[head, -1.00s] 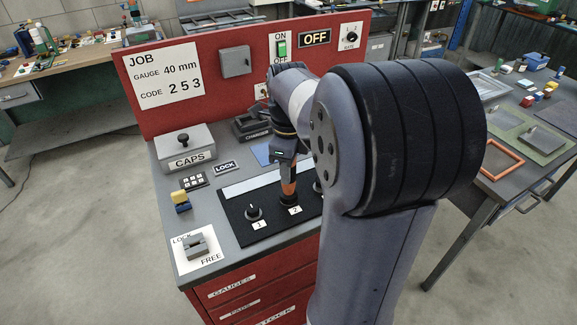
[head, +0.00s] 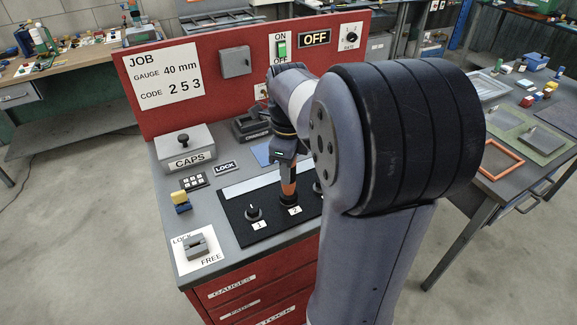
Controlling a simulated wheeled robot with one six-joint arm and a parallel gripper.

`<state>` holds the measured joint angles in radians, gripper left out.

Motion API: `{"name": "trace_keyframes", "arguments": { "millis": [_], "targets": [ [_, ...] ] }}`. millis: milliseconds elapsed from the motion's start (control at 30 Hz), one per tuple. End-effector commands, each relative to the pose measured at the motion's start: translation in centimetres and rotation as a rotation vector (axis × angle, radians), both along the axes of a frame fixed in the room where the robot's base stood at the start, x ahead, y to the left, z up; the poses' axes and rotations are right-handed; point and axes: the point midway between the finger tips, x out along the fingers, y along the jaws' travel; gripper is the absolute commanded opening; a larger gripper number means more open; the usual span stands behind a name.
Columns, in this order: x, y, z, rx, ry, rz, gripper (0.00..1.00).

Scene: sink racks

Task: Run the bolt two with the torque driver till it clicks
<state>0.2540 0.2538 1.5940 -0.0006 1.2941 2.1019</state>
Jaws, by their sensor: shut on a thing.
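The torque driver (head: 288,186), dark on top with an orange lower body, stands nearly upright on the black strip (head: 236,222) of the bench. Its lower end is at the place labelled 2 (head: 295,210), and bolt two is hidden under it. A small green mark shows on the driver's dark upper part. My gripper (head: 284,146) is shut on the driver's top; its fingertips are mostly hidden by my arm. Bolt one (head: 253,213), a dark knob-like head with a pale mark, stands to the left at label 1.
My arm covers the bench's right side, including most of a third position. The charger (head: 250,128), CAPS box (head: 186,148), keypad (head: 193,182) and LOCK/FREE switch (head: 198,246) stand around the strip. The red panel (head: 210,95) rises behind, with the OFF sign (head: 315,38).

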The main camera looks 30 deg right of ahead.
Motion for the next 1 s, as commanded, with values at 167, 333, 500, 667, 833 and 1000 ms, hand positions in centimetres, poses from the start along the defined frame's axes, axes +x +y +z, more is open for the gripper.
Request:
{"name": "trace_keyframes", "arguments": {
  "millis": [167,333,500,667,833,1000],
  "targets": [
    [-0.1,0.0,1.0,0.001,0.004,0.0,0.0],
    [0.0,0.0,2.0,0.001,0.002,0.0,0.0],
    [0.0,0.0,2.8,0.0,0.0,0.0,0.0],
    [0.0,0.0,3.7,0.0,-0.001,0.0,0.0],
    [0.0,0.0,4.5,0.0,-0.001,0.0,0.0],
    [0.0,0.0,5.0,-0.001,-0.002,0.0,0.0]
  ]
}}
